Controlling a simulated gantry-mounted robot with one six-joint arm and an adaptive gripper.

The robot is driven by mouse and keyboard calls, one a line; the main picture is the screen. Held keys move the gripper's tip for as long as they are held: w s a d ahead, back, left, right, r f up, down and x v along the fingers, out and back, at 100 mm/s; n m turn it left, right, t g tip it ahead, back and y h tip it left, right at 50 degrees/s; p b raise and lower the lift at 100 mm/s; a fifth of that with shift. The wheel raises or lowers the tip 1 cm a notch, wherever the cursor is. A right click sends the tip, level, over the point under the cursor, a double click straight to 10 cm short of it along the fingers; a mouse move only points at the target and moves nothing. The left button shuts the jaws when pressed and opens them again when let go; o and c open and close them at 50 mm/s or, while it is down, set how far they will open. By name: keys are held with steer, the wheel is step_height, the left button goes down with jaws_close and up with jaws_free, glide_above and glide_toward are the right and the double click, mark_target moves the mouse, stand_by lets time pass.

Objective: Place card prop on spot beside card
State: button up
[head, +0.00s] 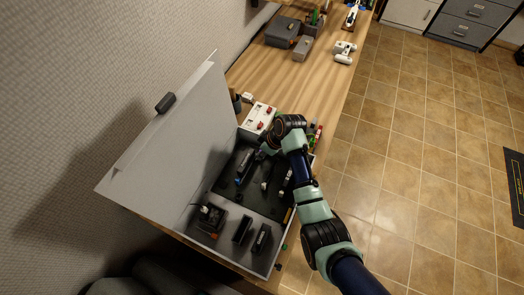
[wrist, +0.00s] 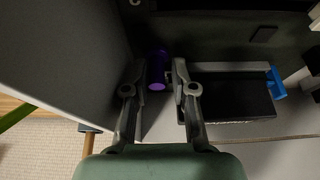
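I cannot tell for sure which object is the card prop. In the wrist view a small purple cylinder (wrist: 157,72) is between the two fingers of my gripper (wrist: 161,80). The fingers are close on either side of it, but I cannot tell whether both touch it. To their right is a flat black block (wrist: 228,98) with a blue clip (wrist: 275,83) at its end. In the head view my gripper (head: 262,154) is over the back part of the open case (head: 222,254), and the fingertips are mostly hidden by the arm.
The case's grey lid (head: 165,150) stands raised on the left. Black devices (head: 241,230) lie in the case's front section. A white box with red parts (head: 257,121) stands behind the case. The wooden table (head: 290,85) is clear further back, before grey boxes (head: 282,32).

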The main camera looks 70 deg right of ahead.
steer(key=shift+r, duration=0.1)
steer(key=p+v, duration=0.1)
steer(key=v, duration=1.1)
steer(key=shift+r+p, duration=0.2)
steer(key=shift+p, duration=0.1)
steer(key=w+a+r+t+h, duration=0.1)
steer(key=w+a+r+t, duration=0.15)
steer(key=w+a, duration=0.6)
steer(key=w+a+r+t+h, duration=0.1)
steer(key=w+a+r, duration=0.3)
steer(key=a, duration=0.8)
steer(key=a+r+t+y, duration=0.1)
steer(key=a+r, duration=0.4)
steer(key=a, duration=0.5)
steer(key=a+r+t+y, duration=0.1)
steer(key=a+r+t, duration=0.2)
steer(key=a, duration=0.8)
steer(key=shift+s+r+t, duration=0.3)
steer(key=shift+r+t, duration=0.05)
steer(key=shift+r, duration=0.55)
